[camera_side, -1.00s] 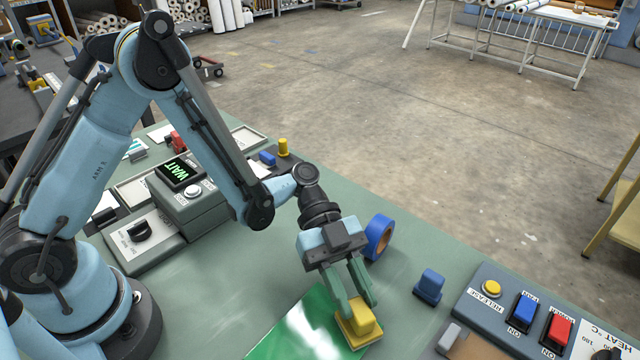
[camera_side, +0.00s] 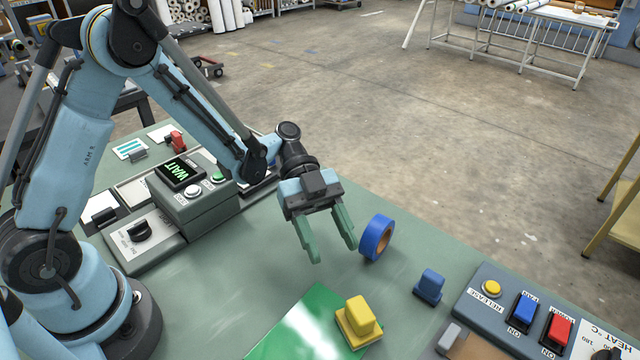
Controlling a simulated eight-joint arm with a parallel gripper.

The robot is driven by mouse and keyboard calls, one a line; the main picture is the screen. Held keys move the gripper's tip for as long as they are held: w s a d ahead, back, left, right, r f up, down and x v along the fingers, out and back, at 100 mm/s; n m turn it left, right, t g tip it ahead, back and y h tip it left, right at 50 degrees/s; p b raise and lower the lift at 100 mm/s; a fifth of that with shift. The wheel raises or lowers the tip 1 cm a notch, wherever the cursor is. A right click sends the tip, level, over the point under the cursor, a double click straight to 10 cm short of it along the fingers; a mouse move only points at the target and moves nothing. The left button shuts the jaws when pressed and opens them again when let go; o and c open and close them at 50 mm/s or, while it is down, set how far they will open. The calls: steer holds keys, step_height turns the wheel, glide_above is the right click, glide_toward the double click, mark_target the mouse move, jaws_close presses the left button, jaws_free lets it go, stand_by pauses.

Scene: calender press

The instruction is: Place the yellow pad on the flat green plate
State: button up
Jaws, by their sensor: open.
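The yellow pad (camera_side: 358,324), a square base with a raised block on top, sits upright on the right part of the flat green plate (camera_side: 298,325). The plate is glossy and lies on the bench near the bottom of the view, with its lower part cut off by the frame. My gripper (camera_side: 334,253) is open and empty. It is above and behind the pad, clear of it, with its green fingers spread apart.
A blue tape roll (camera_side: 377,238) stands just right of my gripper. A blue block (camera_side: 429,287) and a grey block (camera_side: 448,338) sit right of the plate. A control panel (camera_side: 500,308) with switches is at the right. A box with a WAIT display (camera_side: 181,170) stands at the left.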

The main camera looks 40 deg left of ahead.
steer(key=s+a+r+n+t+y, duration=0.1)
steer(key=a+r+n+t+y, duration=0.2)
steer(key=a+n+t+y, duration=0.3)
steer(key=s+a+r+n+t+y, duration=0.1)
steer(key=a+r+n+t+y, duration=0.3)
steer(key=a+n, duration=0.6)
steer(key=n+t+y, duration=0.2)
steer(key=n, duration=0.4)
steer(key=shift+s+a+n, duration=0.15)
steer(key=shift+s+n, duration=0.15)
